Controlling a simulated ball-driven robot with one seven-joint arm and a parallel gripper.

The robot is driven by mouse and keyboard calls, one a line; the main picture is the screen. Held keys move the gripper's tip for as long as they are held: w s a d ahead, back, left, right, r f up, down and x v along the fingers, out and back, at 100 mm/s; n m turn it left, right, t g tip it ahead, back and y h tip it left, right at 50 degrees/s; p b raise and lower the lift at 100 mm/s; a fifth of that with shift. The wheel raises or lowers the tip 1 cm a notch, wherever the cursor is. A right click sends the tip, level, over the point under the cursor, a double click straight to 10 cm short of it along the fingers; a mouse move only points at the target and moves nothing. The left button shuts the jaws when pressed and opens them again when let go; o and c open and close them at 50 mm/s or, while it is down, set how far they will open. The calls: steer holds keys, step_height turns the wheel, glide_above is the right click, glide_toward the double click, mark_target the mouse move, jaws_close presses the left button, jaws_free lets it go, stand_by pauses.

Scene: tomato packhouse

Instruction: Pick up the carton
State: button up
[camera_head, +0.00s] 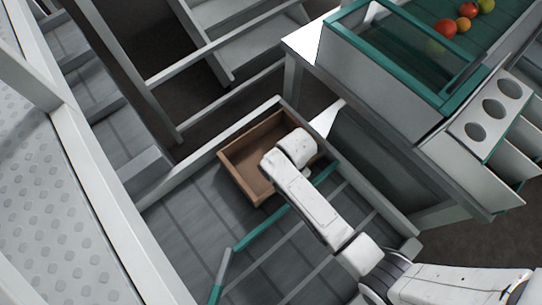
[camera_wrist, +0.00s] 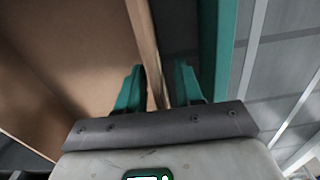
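The carton (camera_head: 237,180) is an open, empty-looking brown box on a grey slatted surface, near the middle of the head view. My arm's white end covers its right part, and my fingers are hidden there. In the wrist view the carton's inside (camera_wrist: 60,50) fills the left, and one wall (camera_wrist: 148,45) runs down towards my gripper (camera_wrist: 160,85). The two green fingers are apart, one on the carton's inner side of that wall and one outside it. A dark gap shows between the wall and the right finger.
A green bar (camera_head: 268,226) runs along the slatted surface (camera_head: 190,215) close by the carton. A sorting table with a green-rimmed bin (camera_head: 390,60) and tomatoes (camera_head: 446,28) stands at upper right. A pale railing (camera_head: 95,180) runs along the left.

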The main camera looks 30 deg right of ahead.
steer(key=shift+c, duration=0.2)
jaws_close()
steer(key=shift+r, duration=0.15)
stand_by(0.3)
